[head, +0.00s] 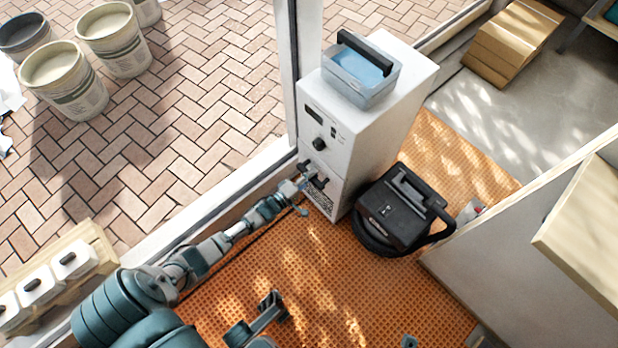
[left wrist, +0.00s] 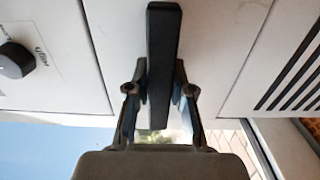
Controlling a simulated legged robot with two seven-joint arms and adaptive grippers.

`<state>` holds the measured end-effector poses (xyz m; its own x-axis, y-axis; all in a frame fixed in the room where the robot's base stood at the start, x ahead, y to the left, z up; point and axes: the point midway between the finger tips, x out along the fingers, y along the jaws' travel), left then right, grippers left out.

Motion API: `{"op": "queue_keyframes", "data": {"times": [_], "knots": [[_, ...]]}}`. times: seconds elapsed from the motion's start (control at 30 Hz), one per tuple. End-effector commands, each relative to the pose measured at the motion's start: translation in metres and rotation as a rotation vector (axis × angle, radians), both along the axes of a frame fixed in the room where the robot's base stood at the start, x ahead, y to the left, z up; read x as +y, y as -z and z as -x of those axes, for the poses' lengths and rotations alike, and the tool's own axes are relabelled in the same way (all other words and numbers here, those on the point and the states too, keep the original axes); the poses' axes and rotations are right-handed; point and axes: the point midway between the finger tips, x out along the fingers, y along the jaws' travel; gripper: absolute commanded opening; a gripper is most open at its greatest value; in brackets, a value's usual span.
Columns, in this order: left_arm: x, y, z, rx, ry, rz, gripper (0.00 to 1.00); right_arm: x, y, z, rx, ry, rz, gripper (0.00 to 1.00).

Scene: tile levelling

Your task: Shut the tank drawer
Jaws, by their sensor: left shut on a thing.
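A white upright cabinet (head: 385,105) stands on the orange mat, with a dial and a small dark display on its upper front. The tank drawer's front (left wrist: 205,60) is a pale panel between two seams in the left wrist view, with an upright black bar handle (left wrist: 162,60). My left gripper (head: 304,182) reaches the cabinet's front from the left. In the left wrist view its fingers (left wrist: 160,95) are shut on the bar handle, one on each side. How far the drawer stands out is hard to tell, as my gripper covers part of it.
A clear bin (head: 362,93) with blue contents and a black handle sits on the cabinet. A black vacuum-like machine (head: 395,210) stands close to its right. A window frame (head: 170,235) runs along the left. Orange mat (head: 350,290) is open in front.

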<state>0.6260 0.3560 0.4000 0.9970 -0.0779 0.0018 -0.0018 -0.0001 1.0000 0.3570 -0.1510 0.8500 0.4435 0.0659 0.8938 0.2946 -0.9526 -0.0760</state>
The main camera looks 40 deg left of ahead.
Motion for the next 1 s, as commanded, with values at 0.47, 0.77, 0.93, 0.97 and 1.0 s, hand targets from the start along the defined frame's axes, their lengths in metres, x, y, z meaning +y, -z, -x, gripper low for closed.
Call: {"op": "queue_keyframes", "data": {"times": [0.47, 0.77, 0.93, 0.97, 1.0], "knots": [[-0.001, -0.001, 0.0, 0.001, 0.0, -0.001, 0.48, 0.0, 0.004, 0.002, 0.017, 0.002, -0.003, 0.4], [0.001, 0.001, 0.027, 0.003, 0.001, 0.0, 0.48, -0.001, 0.001, 0.004, 0.008, 0.001, 0.0, 0.4], [0.005, 0.002, 0.066, 0.004, 0.002, 0.0, 0.48, 0.0, 0.001, 0.004, 0.007, 0.001, -0.001, 0.4], [0.005, 0.002, 0.072, 0.004, 0.002, 0.0, 0.48, 0.0, 0.001, 0.004, 0.007, 0.001, -0.001, 0.4], [0.006, 0.002, 0.08, 0.003, 0.002, 0.0, 0.48, 0.0, 0.001, 0.004, 0.007, 0.001, -0.001, 0.4]]}}
